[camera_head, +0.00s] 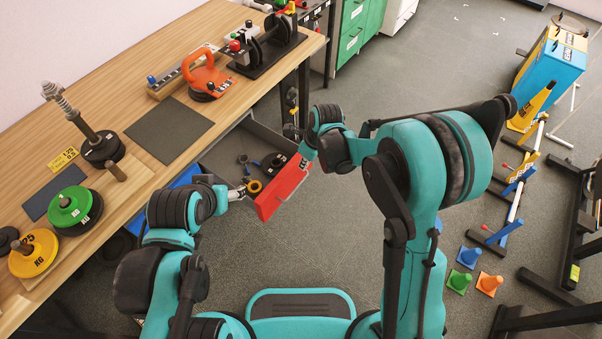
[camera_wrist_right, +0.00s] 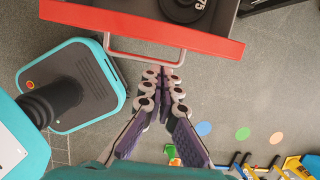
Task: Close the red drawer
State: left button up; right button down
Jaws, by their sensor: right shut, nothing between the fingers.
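The red drawer (camera_head: 281,190) is pulled out from under the wooden table, its red front facing right and toward me. In the right wrist view the red front (camera_wrist_right: 140,26) crosses the top, with its pale handle (camera_wrist_right: 146,59) projecting below. My right gripper (camera_wrist_right: 163,76) is shut and empty, its fingertips at the handle; I cannot tell whether they touch. In the head view my right gripper (camera_head: 303,162) is by the far end of the drawer front, partly hidden by its wrist. My left gripper (camera_head: 240,192) is by the drawer's near side; its fingers are too small to read.
The wooden table (camera_head: 140,85) holds weight plates, a black mat and an orange-handled tool (camera_head: 206,75). Small cones (camera_head: 468,257) and hurdles stand at the right. The floor before the drawer is clear.

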jog(key=b, duration=0.4)
send_near(298, 175)
notch_tip(298, 175, down, 5)
jog(key=s+a, duration=0.2)
pick_arm(q)
notch_tip(298, 175, down, 4)
jog(key=shift+f, duration=0.15)
pick_arm(e)
jog(key=shift+w+d+r, duration=0.1)
jog(key=shift+d, duration=0.1)
